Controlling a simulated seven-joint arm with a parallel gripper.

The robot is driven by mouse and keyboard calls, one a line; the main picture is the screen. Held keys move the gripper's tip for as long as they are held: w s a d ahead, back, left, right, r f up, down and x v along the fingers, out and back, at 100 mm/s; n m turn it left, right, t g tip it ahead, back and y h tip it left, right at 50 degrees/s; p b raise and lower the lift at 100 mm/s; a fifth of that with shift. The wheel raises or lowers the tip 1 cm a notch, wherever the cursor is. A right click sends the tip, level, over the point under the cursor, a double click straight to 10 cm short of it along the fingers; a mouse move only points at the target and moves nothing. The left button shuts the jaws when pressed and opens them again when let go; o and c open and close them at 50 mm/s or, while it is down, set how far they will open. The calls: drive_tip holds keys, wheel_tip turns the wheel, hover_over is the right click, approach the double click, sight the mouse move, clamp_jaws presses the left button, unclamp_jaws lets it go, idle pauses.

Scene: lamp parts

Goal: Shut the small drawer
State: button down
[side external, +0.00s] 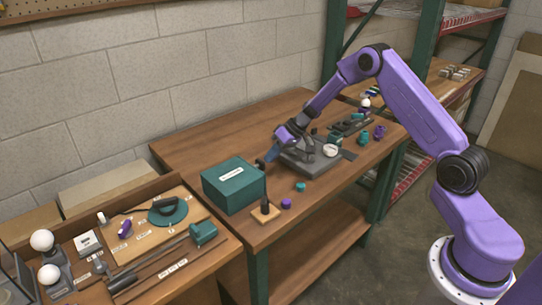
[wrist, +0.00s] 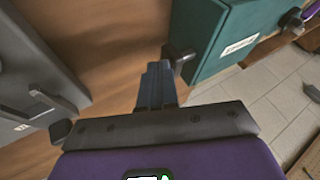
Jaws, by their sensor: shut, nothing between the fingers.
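The teal box (side external: 233,187) with a white label on its top stands near the left end of the workbench. I take it for the small drawer unit. It also shows at the upper right of the wrist view (wrist: 222,32), with a dark knob-like piece (wrist: 181,59) on its near side. How far any drawer stands out cannot be made out. My gripper (side external: 262,162) is at the box's right side, low over the bench. In the wrist view its blue-grey fingers (wrist: 156,73) are shut and empty, just left of the dark piece. Contact cannot be told.
A grey device (side external: 310,155) stands just right of my gripper; its flat grey side fills the left of the wrist view (wrist: 35,75). A small wooden stand with a dark post (side external: 266,209) and small teal and purple parts (side external: 287,203) lie near the front edge. The bench behind is clear.

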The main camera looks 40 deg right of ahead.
drive_tip(key=d, duration=0.3)
drive_tip(key=shift+d+r, duration=0.3)
drive_tip(key=shift+d, duration=0.1)
drive_tip(key=v, duration=0.9)
drive_tip(key=s+a+r+n+g+h, duration=0.1)
drive_tip(key=s+a+r+n+g, duration=0.2)
drive_tip(key=s+a, duration=0.7)
drive_tip(key=s+a+r+n+g, duration=0.2)
drive_tip(key=s+a+r, duration=0.2)
drive_tip(key=s+a, duration=0.6)
drive_tip(key=s+d+r+n+h, duration=0.1)
drive_tip(key=s+n+h, duration=0.3)
drive_tip(key=s, duration=1.7)
drive_tip(key=shift+s+d+n+t, duration=0.15)
drive_tip(key=shift+d+n+t, duration=0.15)
drive_tip(key=shift+d+n, duration=0.6)
